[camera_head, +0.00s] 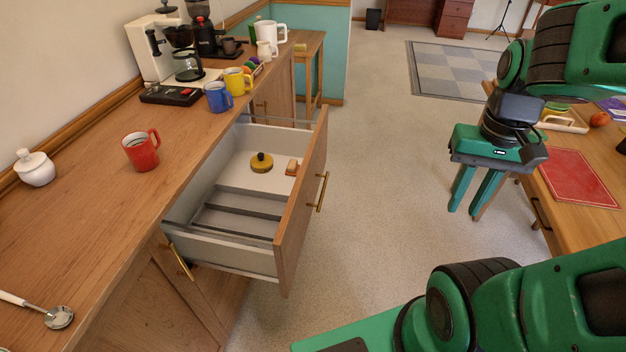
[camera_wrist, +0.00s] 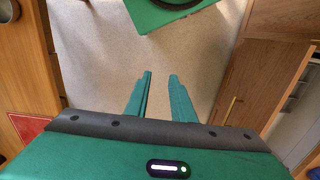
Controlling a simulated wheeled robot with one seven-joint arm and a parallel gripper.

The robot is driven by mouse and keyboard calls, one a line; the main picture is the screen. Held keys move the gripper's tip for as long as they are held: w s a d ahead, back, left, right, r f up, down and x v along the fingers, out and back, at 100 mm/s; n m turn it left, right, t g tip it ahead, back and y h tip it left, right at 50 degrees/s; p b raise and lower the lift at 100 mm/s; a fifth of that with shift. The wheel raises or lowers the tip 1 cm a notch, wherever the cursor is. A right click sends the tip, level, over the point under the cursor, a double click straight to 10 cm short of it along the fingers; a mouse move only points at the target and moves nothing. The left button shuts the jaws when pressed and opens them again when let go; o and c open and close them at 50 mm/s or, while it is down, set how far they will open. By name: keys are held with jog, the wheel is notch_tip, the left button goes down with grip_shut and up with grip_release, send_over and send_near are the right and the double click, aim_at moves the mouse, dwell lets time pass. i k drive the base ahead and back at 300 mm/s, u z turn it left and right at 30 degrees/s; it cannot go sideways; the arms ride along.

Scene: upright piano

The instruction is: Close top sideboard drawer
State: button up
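The top sideboard drawer (camera_head: 292,215) is pulled well out from the wooden sideboard (camera_head: 90,220) in the head view. Its front has a brass handle (camera_head: 322,191) facing right. Inside lie a round yellow-brown item with a dark knob (camera_head: 261,163) and a small orange-brown item (camera_head: 292,168). My gripper (camera_head: 474,212) hangs fingers-down over the floor, to the right of the drawer and apart from it. In the wrist view its two fingers (camera_wrist: 160,75) are spread with only floor between them. The gripper is open and empty.
On the sideboard top stand a red mug (camera_head: 141,151), a blue mug (camera_head: 218,97), a yellow mug (camera_head: 237,81), a white lidded pot (camera_head: 34,168) and a coffee machine (camera_head: 165,45). A wooden table (camera_head: 580,220) with a red mat (camera_head: 567,178) is at right. Floor between is clear.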

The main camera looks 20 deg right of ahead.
aim_at(228, 164)
jog(key=z, duration=1.4)
jog(key=k, duration=1)
jog(key=u, duration=1.05)
jog(key=i, duration=1)
jog(key=z, duration=0.05)
